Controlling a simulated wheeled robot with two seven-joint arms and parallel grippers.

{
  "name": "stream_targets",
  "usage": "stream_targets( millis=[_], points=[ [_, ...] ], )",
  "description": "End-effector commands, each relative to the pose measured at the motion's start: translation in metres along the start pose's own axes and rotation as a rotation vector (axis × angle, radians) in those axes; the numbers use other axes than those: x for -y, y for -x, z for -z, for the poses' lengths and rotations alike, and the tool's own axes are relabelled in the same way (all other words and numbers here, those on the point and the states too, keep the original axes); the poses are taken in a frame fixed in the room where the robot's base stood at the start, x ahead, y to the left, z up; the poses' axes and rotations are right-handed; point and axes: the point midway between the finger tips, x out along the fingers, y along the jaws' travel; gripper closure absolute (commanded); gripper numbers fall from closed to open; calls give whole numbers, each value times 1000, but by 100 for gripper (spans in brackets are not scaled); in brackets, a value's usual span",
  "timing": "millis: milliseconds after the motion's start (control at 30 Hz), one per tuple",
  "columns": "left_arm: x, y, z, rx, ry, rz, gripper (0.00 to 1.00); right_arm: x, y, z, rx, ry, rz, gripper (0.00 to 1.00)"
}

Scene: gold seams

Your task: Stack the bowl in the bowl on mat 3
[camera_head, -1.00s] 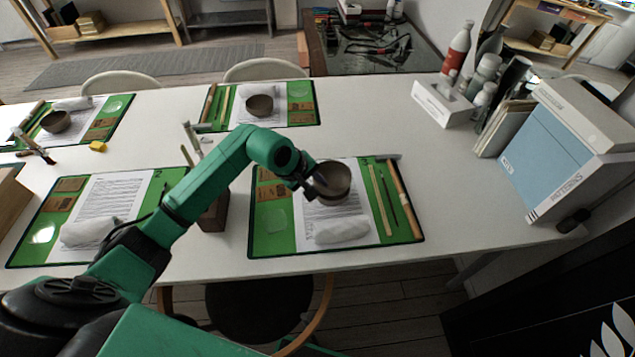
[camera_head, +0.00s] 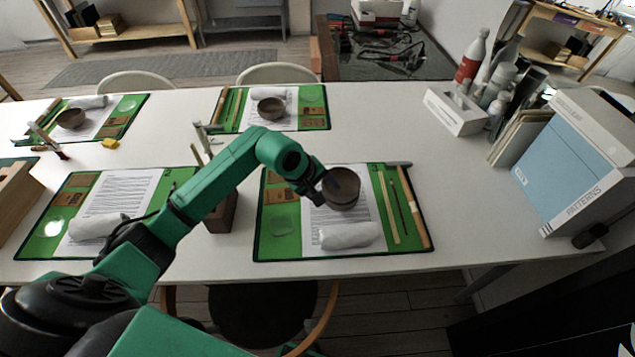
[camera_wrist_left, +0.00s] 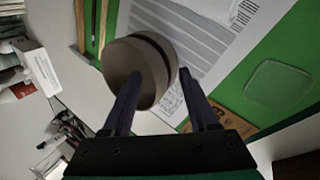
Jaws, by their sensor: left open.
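Two brown bowls appear nested on the near right green mat (camera_head: 280,247): an upper bowl (camera_head: 343,181) sits in a lower bowl (camera_head: 341,204). The wrist view shows their round brown shapes (camera_wrist_left: 128,62) with a dark gap between the rims. My left gripper (camera_head: 322,187) is at the left side of the bowls. Its fingers (camera_wrist_left: 162,85) are apart, one overlapping the bowls and the other beside them. Whether a finger touches them is unclear. My right gripper is not in view.
The same mat holds a rolled white cloth (camera_head: 350,236), paper and sticks. The near left mat (camera_head: 40,246) shows no bowl. Other bowls sit on the far mats (camera_head: 271,108) (camera_head: 71,118). A wooden block (camera_head: 222,214) stands beneath my arm. Boxes and bottles stand at right.

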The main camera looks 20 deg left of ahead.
Motion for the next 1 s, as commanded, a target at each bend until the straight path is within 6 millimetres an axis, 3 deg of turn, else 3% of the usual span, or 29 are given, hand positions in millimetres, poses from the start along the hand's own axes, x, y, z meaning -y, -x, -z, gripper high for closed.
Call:
stream_targets(
  millis=[600,800,1000],
  points=[
    [1,118,1,-6,-2,-2,40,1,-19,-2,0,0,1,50],
    [0,139,0,-3,-2,-1,40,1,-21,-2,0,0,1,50],
    [0,141,0,-2,-1,-1,40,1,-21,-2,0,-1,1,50]
  ],
)
